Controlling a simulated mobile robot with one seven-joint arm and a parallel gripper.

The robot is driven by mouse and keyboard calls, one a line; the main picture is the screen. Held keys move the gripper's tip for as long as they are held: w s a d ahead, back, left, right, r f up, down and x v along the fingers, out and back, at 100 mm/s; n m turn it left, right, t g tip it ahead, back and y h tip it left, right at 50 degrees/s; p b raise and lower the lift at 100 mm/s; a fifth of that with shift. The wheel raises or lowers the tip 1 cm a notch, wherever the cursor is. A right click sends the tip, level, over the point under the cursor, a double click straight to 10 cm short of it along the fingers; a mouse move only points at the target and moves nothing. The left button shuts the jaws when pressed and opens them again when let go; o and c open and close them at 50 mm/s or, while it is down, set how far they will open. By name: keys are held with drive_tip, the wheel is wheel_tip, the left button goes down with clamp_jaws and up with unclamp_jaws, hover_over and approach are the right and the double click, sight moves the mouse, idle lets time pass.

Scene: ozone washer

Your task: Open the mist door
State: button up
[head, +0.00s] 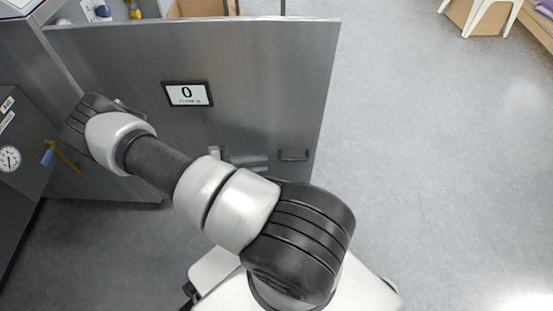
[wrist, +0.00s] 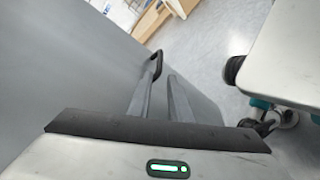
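The mist door appears to be the large grey metal panel (head: 270,75) with a small "0" sign (head: 187,94). Its right edge has bare floor beyond it, and it seems to stand out from the cabinet at left. A dark bar handle (head: 293,155) sits low near that right edge; it also shows in the wrist view (wrist: 155,65). My gripper (head: 268,162) is just left of the handle, partly hidden by my arm. In the wrist view my two grey fingers (wrist: 164,72) are apart with a narrow gap, tips close to the handle. Contact cannot be told.
A dark cabinet (head: 30,140) with a gauge (head: 9,158) and a blue-handled valve (head: 48,154) stands at left. Open grey floor (head: 430,150) lies to the right. White-legged furniture (head: 485,15) stands at the top right. My base is close to the door.

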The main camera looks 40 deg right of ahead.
drive_tip(key=v, duration=0.6)
drive_tip(key=shift+a, duration=0.25)
